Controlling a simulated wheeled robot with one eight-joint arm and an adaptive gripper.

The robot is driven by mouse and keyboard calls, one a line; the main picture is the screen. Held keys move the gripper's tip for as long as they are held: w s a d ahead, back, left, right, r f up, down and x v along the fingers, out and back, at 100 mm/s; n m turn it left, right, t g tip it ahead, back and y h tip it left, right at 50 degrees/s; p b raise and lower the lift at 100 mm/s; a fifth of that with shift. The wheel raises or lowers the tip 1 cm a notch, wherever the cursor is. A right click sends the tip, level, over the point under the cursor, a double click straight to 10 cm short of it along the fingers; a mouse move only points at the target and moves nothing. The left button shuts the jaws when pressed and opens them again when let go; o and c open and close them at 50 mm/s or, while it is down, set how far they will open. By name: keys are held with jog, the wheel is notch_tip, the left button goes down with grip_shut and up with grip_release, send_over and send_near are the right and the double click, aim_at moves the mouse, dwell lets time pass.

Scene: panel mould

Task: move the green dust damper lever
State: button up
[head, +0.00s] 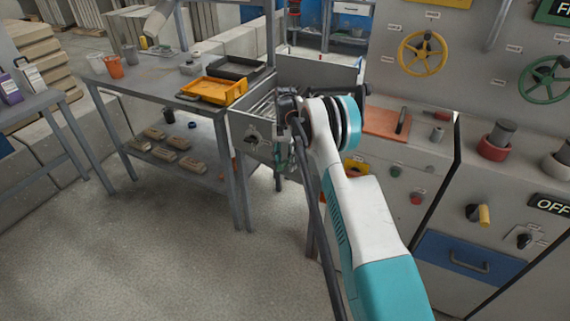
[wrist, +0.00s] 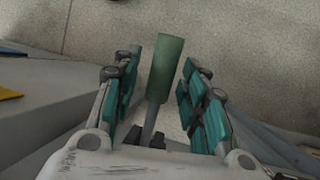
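The green lever (wrist: 166,68) shows in the wrist view as a green cylindrical handle on a thin grey shaft. My gripper (wrist: 160,88) is open, with one teal-padded finger on each side of the handle. A gap shows between the handle and each finger, so I see no contact. In the head view my arm reaches to the grey cabinet beside the workbench. There the lever cannot be made out and is probably hidden by my arm, and the fingers are not clear.
A grey workbench (head: 160,82) with a yellow tray (head: 213,90) and a black tray (head: 237,67) stands to the left. The panel at right has a yellow wheel (head: 422,54), a green wheel (head: 545,80) and several knobs. The floor at front left is clear.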

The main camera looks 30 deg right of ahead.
jog(key=v, duration=1.2)
jog(key=shift+c, duration=0.4)
